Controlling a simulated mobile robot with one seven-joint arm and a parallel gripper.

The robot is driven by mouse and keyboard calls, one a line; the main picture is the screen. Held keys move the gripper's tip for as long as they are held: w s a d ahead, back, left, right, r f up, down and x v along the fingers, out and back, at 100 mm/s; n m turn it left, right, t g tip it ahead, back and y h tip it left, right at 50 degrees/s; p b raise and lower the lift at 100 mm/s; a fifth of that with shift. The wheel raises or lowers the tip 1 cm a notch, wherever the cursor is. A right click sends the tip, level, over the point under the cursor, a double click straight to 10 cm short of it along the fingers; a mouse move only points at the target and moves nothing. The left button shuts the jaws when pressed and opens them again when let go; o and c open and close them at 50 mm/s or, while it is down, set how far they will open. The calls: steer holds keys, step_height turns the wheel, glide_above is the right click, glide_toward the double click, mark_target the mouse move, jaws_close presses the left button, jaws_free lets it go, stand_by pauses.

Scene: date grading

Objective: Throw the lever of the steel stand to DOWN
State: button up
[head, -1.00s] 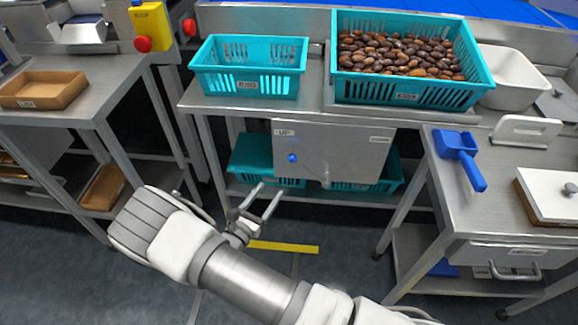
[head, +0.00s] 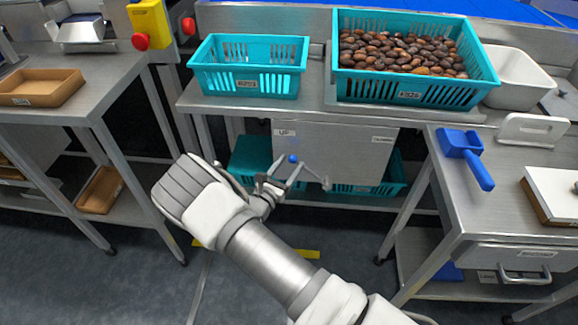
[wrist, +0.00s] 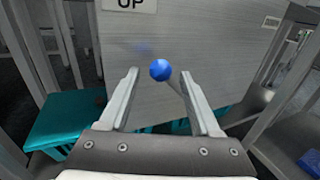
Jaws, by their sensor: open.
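The steel stand's front panel (head: 340,150) hangs under the middle table, with a label reading UP (head: 284,133) at its upper left. The lever's blue knob (head: 293,159) stands out from the panel below that label. The wrist view also shows my open gripper (wrist: 160,85). No DOWN label is readable.
Above the panel stand an empty teal crate (head: 250,85) and a teal crate full of dates (head: 408,95). Teal crates (head: 250,160) also sit on the shelf below. A side table (head: 465,205) with a blue scoop (head: 465,155) is at right. Floor in front is clear.

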jaws_close()
steer(key=shift+a, duration=0.1)
